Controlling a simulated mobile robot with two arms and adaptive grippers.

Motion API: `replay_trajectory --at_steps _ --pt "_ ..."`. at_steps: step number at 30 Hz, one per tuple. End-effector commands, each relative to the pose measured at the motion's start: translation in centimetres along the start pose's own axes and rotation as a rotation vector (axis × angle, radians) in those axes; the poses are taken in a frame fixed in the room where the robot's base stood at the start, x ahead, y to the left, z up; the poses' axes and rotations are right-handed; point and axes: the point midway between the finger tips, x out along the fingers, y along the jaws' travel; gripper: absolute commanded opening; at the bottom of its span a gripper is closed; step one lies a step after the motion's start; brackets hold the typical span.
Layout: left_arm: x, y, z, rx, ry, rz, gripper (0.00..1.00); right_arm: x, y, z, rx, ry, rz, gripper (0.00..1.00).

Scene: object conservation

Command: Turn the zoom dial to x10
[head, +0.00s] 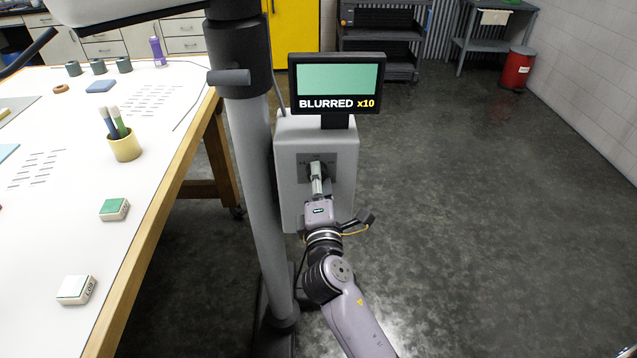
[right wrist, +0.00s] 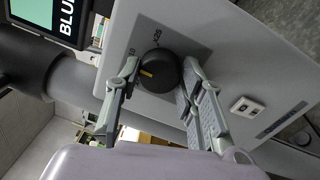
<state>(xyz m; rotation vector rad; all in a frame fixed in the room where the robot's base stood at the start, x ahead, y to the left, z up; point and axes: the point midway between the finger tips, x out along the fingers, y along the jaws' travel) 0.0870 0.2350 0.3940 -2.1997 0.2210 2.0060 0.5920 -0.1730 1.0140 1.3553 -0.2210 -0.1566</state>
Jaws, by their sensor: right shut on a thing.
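The zoom dial (right wrist: 158,71) is a round black knob with a yellow mark, on the front of a grey box (head: 346,160). My right gripper (head: 316,172) reaches the dial from below in the head view and hides most of it. In the right wrist view my right gripper (right wrist: 156,82) has its fingers on both sides of the dial, shut on it. The screen (head: 340,82) above the box reads "BLURRED x10". Part of the screen also shows in the right wrist view (right wrist: 45,18). My left gripper is not in view.
A thick grey column (head: 250,150) stands just left of the box. A white table (head: 60,200) with a pen cup (head: 124,146) and small blocks is further left. A small switch (right wrist: 246,106) sits on the box face. The floor to the right is clear.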

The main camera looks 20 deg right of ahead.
Motion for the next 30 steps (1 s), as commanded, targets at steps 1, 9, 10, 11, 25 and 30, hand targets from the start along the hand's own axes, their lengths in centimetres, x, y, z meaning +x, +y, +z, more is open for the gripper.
replay_trajectory --at_steps 1,9,10,11,25,30 --pt "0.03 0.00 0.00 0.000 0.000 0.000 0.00 -0.01 -0.12 0.00 0.002 0.000 -0.003 0.08" --pt "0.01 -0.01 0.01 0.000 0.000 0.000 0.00 -0.01 -0.12 0.00 0.002 0.000 -0.003 0.08" --pt "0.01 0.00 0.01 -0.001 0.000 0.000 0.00 -0.02 -0.12 0.00 0.002 0.000 -0.003 0.08" --pt "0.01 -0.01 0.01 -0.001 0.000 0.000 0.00 -0.02 -0.12 0.00 0.002 0.000 -0.003 0.38" --pt "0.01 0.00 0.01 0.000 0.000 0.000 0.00 0.00 -0.04 0.00 0.001 0.000 -0.001 0.56" --pt "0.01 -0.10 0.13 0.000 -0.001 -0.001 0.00 -0.40 -0.09 -0.02 0.001 0.000 -0.002 0.56"
